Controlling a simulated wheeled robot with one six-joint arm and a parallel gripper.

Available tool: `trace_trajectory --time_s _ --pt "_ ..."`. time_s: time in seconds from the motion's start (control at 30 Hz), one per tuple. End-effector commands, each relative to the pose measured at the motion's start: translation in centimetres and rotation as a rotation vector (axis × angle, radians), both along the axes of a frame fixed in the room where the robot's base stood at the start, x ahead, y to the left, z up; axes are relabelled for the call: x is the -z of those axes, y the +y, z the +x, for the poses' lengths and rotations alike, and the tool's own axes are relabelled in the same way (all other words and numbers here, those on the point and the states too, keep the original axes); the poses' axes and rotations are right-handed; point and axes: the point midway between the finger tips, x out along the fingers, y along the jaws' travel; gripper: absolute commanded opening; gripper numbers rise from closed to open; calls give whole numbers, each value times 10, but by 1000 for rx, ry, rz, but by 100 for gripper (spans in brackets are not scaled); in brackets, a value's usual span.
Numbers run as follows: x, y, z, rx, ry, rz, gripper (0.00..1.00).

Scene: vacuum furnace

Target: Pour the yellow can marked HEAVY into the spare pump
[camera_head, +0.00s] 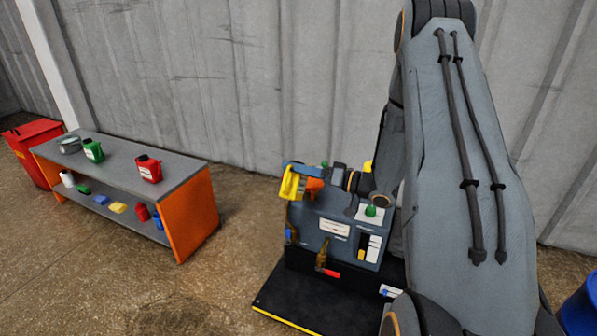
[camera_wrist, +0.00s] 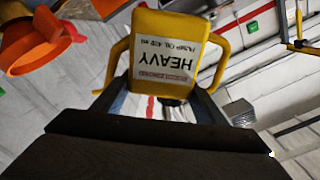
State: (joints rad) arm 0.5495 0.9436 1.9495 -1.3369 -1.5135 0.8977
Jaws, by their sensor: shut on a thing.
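The yellow can marked HEAVY (camera_head: 289,185) is held up at the left top edge of the grey pump unit (camera_head: 335,228). In the wrist view the can (camera_wrist: 172,45) fills the top middle, its label upside down. My gripper (camera_head: 292,166) is shut on the can, with one finger on each side in the wrist view (camera_wrist: 157,106). An orange funnel (camera_head: 314,187) stands on the pump just right of the can; it also shows at the left of the wrist view (camera_wrist: 35,45). The can's mouth and any liquid are not clearly visible.
The pump sits on a black base (camera_head: 300,300) with a yellow edge. A bench (camera_head: 185,175) at left holds a red can (camera_head: 149,169), a green can (camera_head: 93,151) and a pot (camera_head: 69,145). A red bin (camera_head: 35,150) and blue drum (camera_head: 580,305) stand at the sides.

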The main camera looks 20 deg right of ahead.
Motion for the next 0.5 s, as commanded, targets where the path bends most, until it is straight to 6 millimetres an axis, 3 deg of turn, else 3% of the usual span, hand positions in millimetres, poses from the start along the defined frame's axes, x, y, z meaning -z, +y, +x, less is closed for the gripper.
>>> trace_trajectory --time_s 0.5 --pt "-10 -3 3 0 68 70 36"
